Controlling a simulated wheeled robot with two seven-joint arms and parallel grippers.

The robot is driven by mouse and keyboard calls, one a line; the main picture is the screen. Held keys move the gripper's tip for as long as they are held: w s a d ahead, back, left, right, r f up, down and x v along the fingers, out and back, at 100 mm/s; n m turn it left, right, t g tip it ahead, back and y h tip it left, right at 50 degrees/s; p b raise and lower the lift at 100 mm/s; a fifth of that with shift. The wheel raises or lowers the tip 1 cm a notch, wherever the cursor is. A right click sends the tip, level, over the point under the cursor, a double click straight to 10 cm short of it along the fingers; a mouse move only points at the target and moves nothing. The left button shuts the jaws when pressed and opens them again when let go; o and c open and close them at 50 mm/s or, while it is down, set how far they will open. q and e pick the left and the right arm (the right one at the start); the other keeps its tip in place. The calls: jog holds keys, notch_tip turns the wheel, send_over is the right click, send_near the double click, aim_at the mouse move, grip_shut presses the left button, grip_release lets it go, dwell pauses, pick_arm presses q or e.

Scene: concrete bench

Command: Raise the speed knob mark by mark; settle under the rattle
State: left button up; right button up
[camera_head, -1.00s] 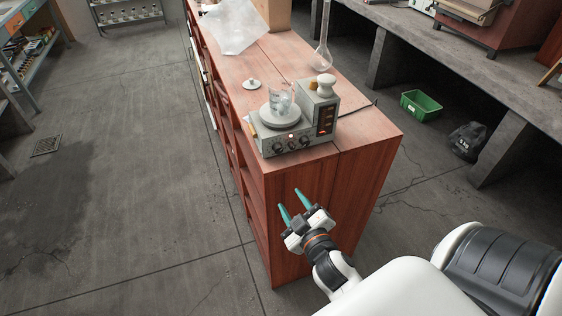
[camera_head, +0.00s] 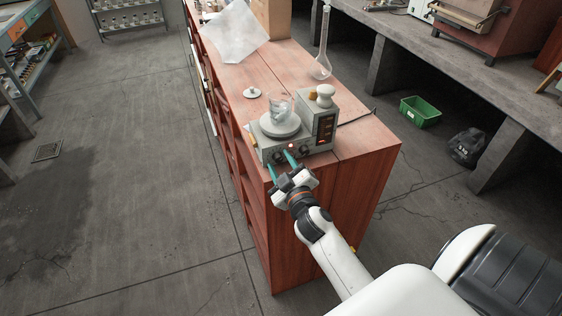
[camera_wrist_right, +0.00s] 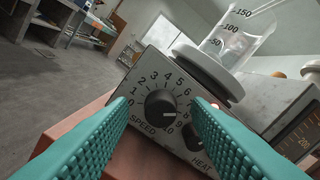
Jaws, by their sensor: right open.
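The grey stirrer hotplate (camera_head: 310,147) stands at the near end of the wooden bench with a glass beaker (camera_head: 280,106) on its round plate. In the right wrist view the black SPEED knob (camera_wrist_right: 160,103) sits in a dial numbered 0 to 10; a short pale line shows on its lower right, too small to read surely against a number. My right gripper (camera_head: 279,163) is open at the front panel. In the wrist view its teal fingers (camera_wrist_right: 163,108) lie left and right of the knob with gaps. The HEAT knob is partly hidden by the right finger. My left gripper is out of view.
A box with a white jar (camera_head: 325,95) adjoins the hotplate's right side. A round-bottomed flask (camera_head: 321,68), a small white lidded item (camera_head: 252,93) and a clear sheet (camera_head: 234,32) lie farther back. A green bin (camera_head: 420,111) and black bag (camera_head: 467,147) are on the floor.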

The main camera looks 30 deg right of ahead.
jog(key=shift+w, duration=0.2)
grip_shut()
jog(key=m+p, duration=0.1)
jog(key=m, duration=0.2)
jog(key=shift+r+m, duration=0.15)
jog(key=shift+m, duration=0.25)
jog(key=shift+m+p, duration=0.4)
jog(key=shift+m, duration=0.2)
